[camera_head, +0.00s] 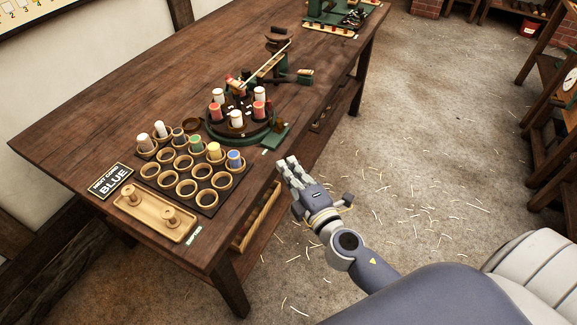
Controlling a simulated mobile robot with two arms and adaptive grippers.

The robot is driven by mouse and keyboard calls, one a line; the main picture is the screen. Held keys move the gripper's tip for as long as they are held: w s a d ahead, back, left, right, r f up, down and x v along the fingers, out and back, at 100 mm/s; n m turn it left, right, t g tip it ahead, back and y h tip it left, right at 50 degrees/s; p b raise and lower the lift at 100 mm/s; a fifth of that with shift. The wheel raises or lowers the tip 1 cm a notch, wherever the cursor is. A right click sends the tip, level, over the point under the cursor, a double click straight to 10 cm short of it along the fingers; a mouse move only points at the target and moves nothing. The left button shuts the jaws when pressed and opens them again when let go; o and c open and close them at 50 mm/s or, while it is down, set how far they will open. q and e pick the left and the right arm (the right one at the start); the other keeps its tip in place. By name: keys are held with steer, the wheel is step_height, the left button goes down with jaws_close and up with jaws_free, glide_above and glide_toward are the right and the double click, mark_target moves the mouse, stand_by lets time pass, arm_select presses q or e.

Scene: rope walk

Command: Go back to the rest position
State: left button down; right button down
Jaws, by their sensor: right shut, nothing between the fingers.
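My right gripper (286,166) is shut and empty. It is beside the front edge of the wooden table (95,110), to the right of the bobbin rack, over the floor side. My right arm comes in from the lower right. My left gripper is not in view.
A green device (335,14) stands at the far end. The floor (420,150) to the right is open, with straw scraps.

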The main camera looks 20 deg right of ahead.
steer(key=s+d+f+m+g, duration=0.1)
steer(key=s+f+m+g, duration=0.25)
steer(key=f, duration=0.85)
steer(key=s+d+f+m+g+h+p, duration=0.1)
steer(key=s+d+f+m+g, duration=0.3)
steer(key=f, duration=0.8)
steer(key=s+a+f+m+g, duration=0.15)
steer(key=s+f, duration=0.35)
steer(key=f, duration=0.6)
steer(key=s+f+m+g, duration=0.2)
steer(key=s+f, duration=0.3)
steer(key=s, duration=0.5)
steer(key=s+a+f+m+g, duration=0.1)
steer(key=s+f+m+g, duration=0.1)
steer(key=s+f, duration=0.4)
steer(key=s+a+f+m+g, duration=0.1)
steer(key=s+f+m+g, duration=0.2)
steer(key=s, duration=1.1)
step_height(320, 180, down, 3)
steer(key=shift+s+r+g+p, duration=0.1)
steer(key=shift+s+g+p, duration=0.15)
steer(key=shift+g+p, duration=0.25)
